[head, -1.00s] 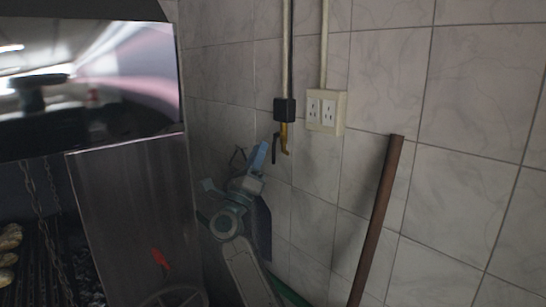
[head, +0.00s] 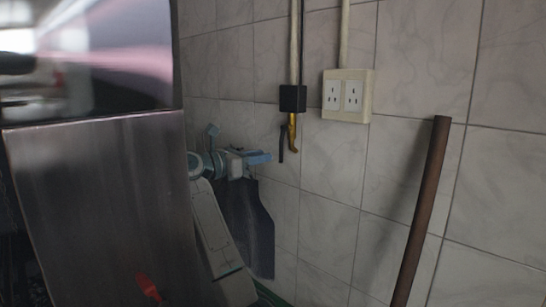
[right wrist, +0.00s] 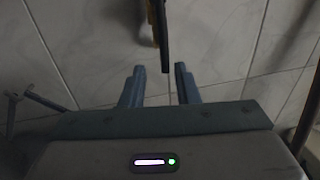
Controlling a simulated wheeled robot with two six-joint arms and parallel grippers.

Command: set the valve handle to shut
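The dark valve handle (head: 282,143) hangs straight down beside a brass pipe end (head: 293,133), under a black box on the wall pipe. My right gripper (head: 262,158) is just left of the handle's lower part, its fingers pointing right. In the right wrist view the two blue fingers (right wrist: 160,80) are apart with nothing between them. The handle (right wrist: 163,45) comes down from the top there, its lower tip near the gap between the fingertips. I cannot tell whether they touch. My left gripper is not in view.
A steel grill cabinet (head: 105,200) fills the left side, with a red part (head: 148,288) low in front. A white double socket (head: 347,95) is on the tiled wall right of the pipe. A brown pole (head: 425,205) leans at the right.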

